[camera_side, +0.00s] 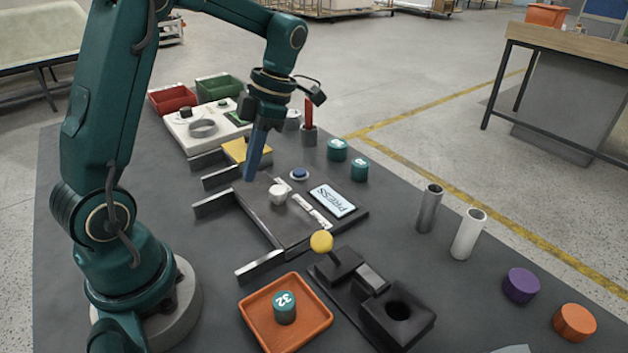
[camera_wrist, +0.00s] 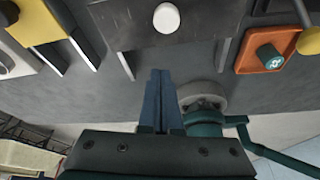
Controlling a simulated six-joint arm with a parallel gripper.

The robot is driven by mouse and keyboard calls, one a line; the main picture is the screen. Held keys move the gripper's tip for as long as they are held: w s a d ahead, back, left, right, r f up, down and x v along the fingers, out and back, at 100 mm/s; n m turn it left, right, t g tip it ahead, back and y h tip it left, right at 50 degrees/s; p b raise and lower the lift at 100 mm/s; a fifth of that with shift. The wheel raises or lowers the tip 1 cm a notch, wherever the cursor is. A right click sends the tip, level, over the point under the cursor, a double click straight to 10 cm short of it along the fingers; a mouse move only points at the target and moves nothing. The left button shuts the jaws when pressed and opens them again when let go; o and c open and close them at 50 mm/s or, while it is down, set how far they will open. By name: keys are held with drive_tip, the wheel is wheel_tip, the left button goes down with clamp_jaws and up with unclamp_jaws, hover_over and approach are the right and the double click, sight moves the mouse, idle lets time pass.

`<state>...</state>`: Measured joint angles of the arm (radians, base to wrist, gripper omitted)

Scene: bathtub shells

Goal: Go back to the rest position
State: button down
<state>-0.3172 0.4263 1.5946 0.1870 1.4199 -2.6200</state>
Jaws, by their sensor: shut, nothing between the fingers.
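My gripper (camera_side: 251,178) hangs pointing down over the dark table, above the near edge of the dark press panel (camera_side: 275,225). Its blue fingers are together with nothing between them; they also show in the wrist view (camera_wrist: 160,75). A white knob (camera_side: 278,196) stands on the panel, to the right of the fingertips, and shows at the top of the wrist view (camera_wrist: 167,17). The fingers are apart from the knob. Whether the fingertips touch the table cannot be told.
An orange tray (camera_side: 251,318) holds a teal cylinder (camera_side: 284,312) marked 32. A yellow-ball lever (camera_side: 321,242) stands on a black fixture. Metal tubes (camera_side: 430,208), a purple puck (camera_side: 521,286) and an orange puck (camera_side: 575,322) stand right. Red (camera_side: 172,97) and green bins (camera_side: 220,87) are at the back.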

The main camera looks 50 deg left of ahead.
wheel_tip(320, 180, up, 9)
drive_tip(key=d+m+t, duration=0.1)
drive_tip(key=d+t, duration=0.1)
drive_tip(key=d, duration=0.1)
drive_tip(key=s+d+f+m+t, duration=0.1)
drive_tip(key=s+d+m+t, duration=0.2)
drive_tip(key=m, duration=1.3)
drive_tip(key=s+d+f+m+t+h, duration=0.1)
drive_tip(key=s+d+f+m+t, duration=0.1)
drive_tip(key=m, duration=1.4)
drive_tip(key=shift+s+d+f+t, duration=0.2)
drive_tip(key=shift+s+d+t, duration=0.55)
drive_tip(key=shift+d+t, duration=0.7)
drive_tip(key=shift+d+g, duration=0.25)
